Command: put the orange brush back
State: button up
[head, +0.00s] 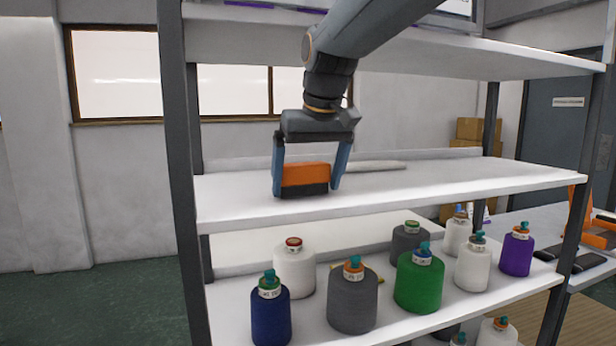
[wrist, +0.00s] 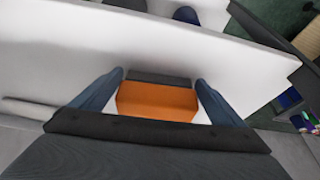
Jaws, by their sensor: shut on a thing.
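The orange brush (head: 305,176) is a block with an orange upper part and a dark lower part. It is at the left of the white middle shelf (head: 430,181), near its front edge. My gripper (head: 307,184) comes from above, shut on the brush, with one blue finger on each side. In the wrist view, the brush (wrist: 157,99) lies between the two fingers of my gripper (wrist: 160,90), over the white shelf (wrist: 215,55). Whether the brush's underside touches the shelf I cannot tell.
A pale rod (head: 375,166) lies behind the brush on the same shelf. A dark upright (head: 180,150) stands to the left. Several yarn cones, such as a green one (head: 419,283), stand on the shelf below. The middle shelf is clear to the right.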

jog(key=shift+f, duration=0.1)
jog(key=o, duration=0.6)
jog(key=shift+f+b, duration=0.15)
jog(key=shift+b, duration=0.2)
jog(key=b+v, duration=0.1)
jog(key=v, duration=0.3)
jog(key=shift+r, duration=0.35)
jog(key=shift+s+d+r, duration=0.1)
jog(key=shift+s+d, duration=0.6)
jog(key=shift+s, duration=1.2)
jog(key=shift+s+d+r, duration=0.1)
jog(key=shift+s+d, duration=0.6)
jog(key=shift+s, duration=1.25)
jog(key=shift+s+d, duration=0.75)
jog(key=shift+s, duration=1.15)
jog(key=shift+f, duration=0.1)
